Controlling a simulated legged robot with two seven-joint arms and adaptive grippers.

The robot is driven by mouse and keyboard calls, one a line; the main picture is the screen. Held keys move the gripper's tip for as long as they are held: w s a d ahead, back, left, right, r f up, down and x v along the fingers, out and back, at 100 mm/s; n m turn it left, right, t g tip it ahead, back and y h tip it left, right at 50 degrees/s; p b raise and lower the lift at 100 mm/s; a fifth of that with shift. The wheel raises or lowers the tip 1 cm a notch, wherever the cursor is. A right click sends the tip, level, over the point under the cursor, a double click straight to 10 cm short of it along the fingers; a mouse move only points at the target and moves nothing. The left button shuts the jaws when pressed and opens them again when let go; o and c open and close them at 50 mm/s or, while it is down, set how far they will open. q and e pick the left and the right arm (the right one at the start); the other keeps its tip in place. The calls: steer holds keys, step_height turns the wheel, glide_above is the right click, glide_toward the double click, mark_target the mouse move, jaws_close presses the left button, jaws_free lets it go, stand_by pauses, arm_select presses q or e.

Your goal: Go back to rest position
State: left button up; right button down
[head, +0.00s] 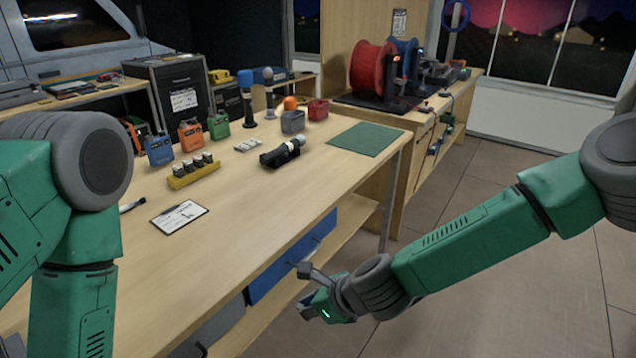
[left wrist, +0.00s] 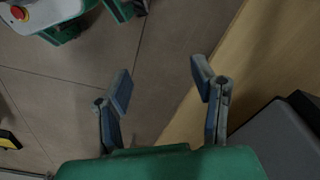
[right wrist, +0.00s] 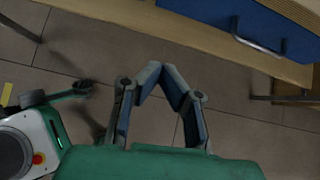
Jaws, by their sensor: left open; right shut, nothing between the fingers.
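My right gripper (head: 322,304) hangs in front of the workbench (head: 262,208), below its top and near the blue drawer (head: 295,262). In the right wrist view its fingertips (right wrist: 161,78) meet with nothing between them. My left arm comes down at the left of the head view, and its gripper is out of that picture. In the left wrist view my left gripper (left wrist: 160,88) is open and empty over the tiled floor, beside a wooden panel edge.
The bench top holds a clipboard (head: 180,216), a yellow battery holder (head: 194,172), a black device (head: 281,153), colored packs and a green mat (head: 366,139). A second bench with a red spool (head: 372,70) stands behind. Floor at right (head: 520,290) is clear.

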steer(key=s+d+f+n+g+h, duration=0.2)
steer(key=s+d+f+n+h, duration=0.2)
steer(key=s+d+f+n, duration=0.95)
steer(key=s+d+r+n+g+h, duration=0.2)
steer(key=s+d+n+h, duration=0.1)
steer(key=s+d+n, duration=0.8)
steer(key=s+d, duration=0.5)
steer(key=d, duration=0.3)
steer(key=shift+a+r, duration=0.1)
steer(key=shift+a, duration=0.2)
steer(key=shift+d, duration=0.1)
